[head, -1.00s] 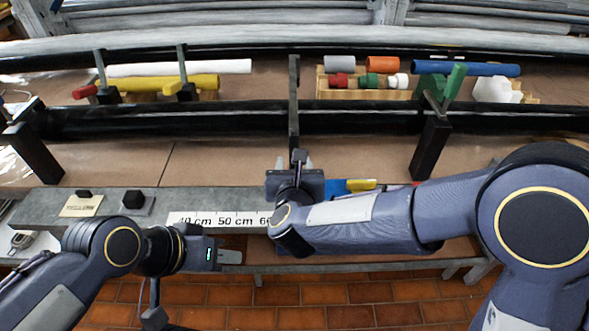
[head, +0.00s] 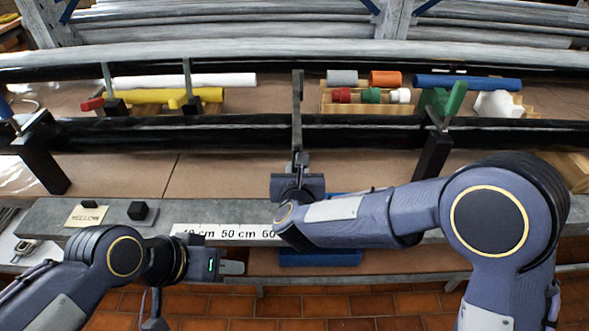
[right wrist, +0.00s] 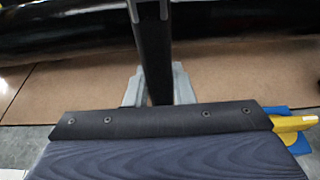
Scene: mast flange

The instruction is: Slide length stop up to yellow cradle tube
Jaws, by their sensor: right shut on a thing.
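A yellow tube (head: 150,96) lies in the cradle at the far left, between thin upright posts and beside a white tube. A tall dark upright (head: 297,95), which seems to be the length stop, stands well to its right, across the black rails. My right gripper (head: 298,165) is at its lower end. In the right wrist view the pale fingers (right wrist: 150,90) are shut on the dark upright bar (right wrist: 154,50). My left gripper (head: 230,268) is low over the bench's front edge, apart from everything; its finger gap cannot be seen.
A wooden rack (head: 365,103) and a blue tube (head: 465,83) are on the right. Between upright and yellow tube looks clear.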

